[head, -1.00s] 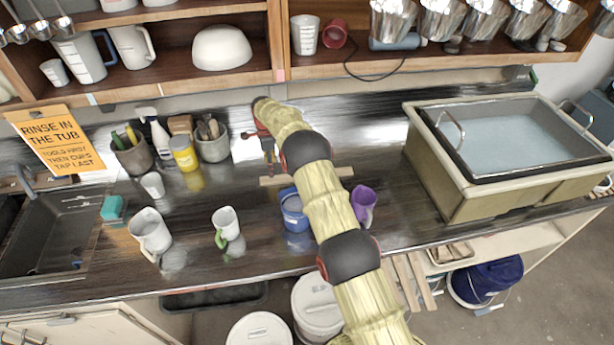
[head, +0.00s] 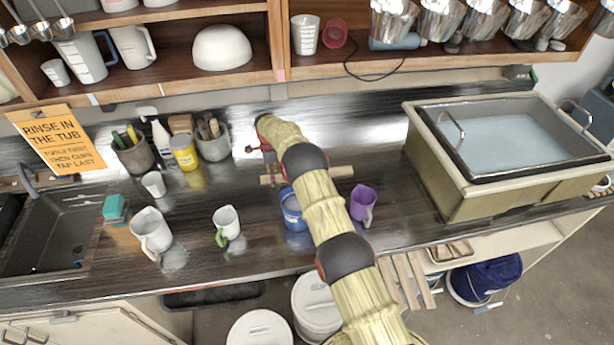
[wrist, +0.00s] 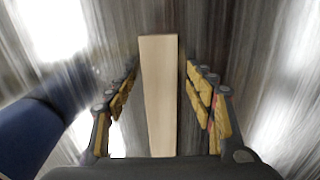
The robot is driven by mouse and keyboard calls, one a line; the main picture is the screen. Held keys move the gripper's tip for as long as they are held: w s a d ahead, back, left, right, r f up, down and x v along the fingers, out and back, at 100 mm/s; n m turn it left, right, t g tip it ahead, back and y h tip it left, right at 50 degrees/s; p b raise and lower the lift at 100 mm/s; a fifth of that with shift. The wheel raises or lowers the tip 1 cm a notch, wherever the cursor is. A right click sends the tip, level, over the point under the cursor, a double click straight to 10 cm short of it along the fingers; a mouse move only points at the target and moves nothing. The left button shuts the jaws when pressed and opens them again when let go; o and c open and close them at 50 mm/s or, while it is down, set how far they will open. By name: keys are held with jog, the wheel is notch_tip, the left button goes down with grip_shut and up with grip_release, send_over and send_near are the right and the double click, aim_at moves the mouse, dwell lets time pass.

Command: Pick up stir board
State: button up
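The stir board is a flat, pale wooden strip (head: 341,171) lying crosswise on the dark counter behind the blue cup (head: 291,208). My arm hides its middle in the head view. In the wrist view the board (wrist: 159,95) runs lengthwise between the two fingers of my gripper (wrist: 160,75). The fingers have tan pads and stand apart, with a gap on each side of the board. My gripper is open and not touching the board's sides. The height of the fingertips over the counter is hard to tell.
A purple cup (head: 363,203) stands right of the blue cup. A dark blue shape (wrist: 40,125) is close to the left finger in the wrist view. A white jug (head: 227,224) stands left. A large tub (head: 435,165) takes up the right; tool pots (head: 213,147) stand back left.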

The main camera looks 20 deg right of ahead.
jog(key=shift+c, duration=1.4)
grip_shut()
